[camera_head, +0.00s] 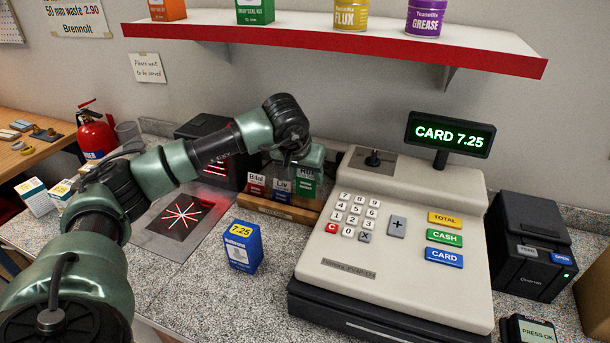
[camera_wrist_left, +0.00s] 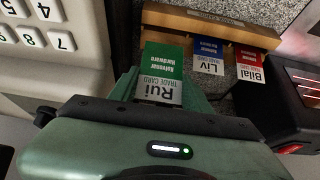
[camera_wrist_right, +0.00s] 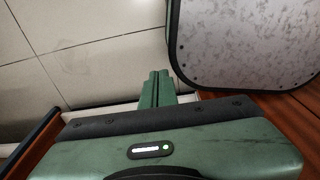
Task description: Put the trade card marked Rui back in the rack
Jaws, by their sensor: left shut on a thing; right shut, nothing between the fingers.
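The green Rui trade card (camera_wrist_left: 163,62) is between the fingers of my left gripper (camera_wrist_left: 165,98), which is shut on it. In the head view the Rui card (camera_head: 305,185) is at the right end of the wooden rack (camera_head: 262,206), its far end meeting or overlapping the rack; I cannot tell whether it is seated. The red Bilal card (camera_head: 256,186) and blue Liv card (camera_head: 281,188) stand in the rack to its left. The left gripper (camera_head: 306,165) partly hides the Rui card there. My right gripper (camera_wrist_right: 157,88) is shut and empty above a tiled floor.
The cash register (camera_head: 400,225) stands close to the right of the rack. A black scanner (camera_head: 208,150) with red lines is to the left, and a blue box priced 7.25 (camera_head: 243,246) stands in front. A red-edged shelf (camera_head: 330,37) hangs above.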

